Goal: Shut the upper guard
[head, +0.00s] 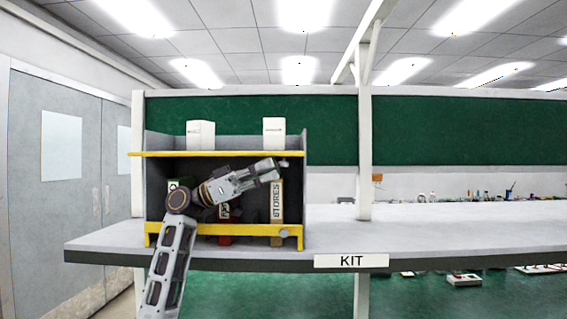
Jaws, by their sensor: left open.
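A grey shelf unit (298,142) stands on the bench at the left. A thin yellow bar, the upper guard (160,154), runs along the front of its upper shelf and reaches a little past the left side wall. It lies low, with the boxes above it uncovered; its exact tilt is hard to tell. A thicker yellow lower guard (190,229) spans the lower shelf's front. My left gripper (283,167) is open and empty, in front of the unit's right half just below the upper bar. I cannot tell whether it touches. My right gripper is out of view.
Two white boxes (200,134) (274,133) stand on the upper shelf.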

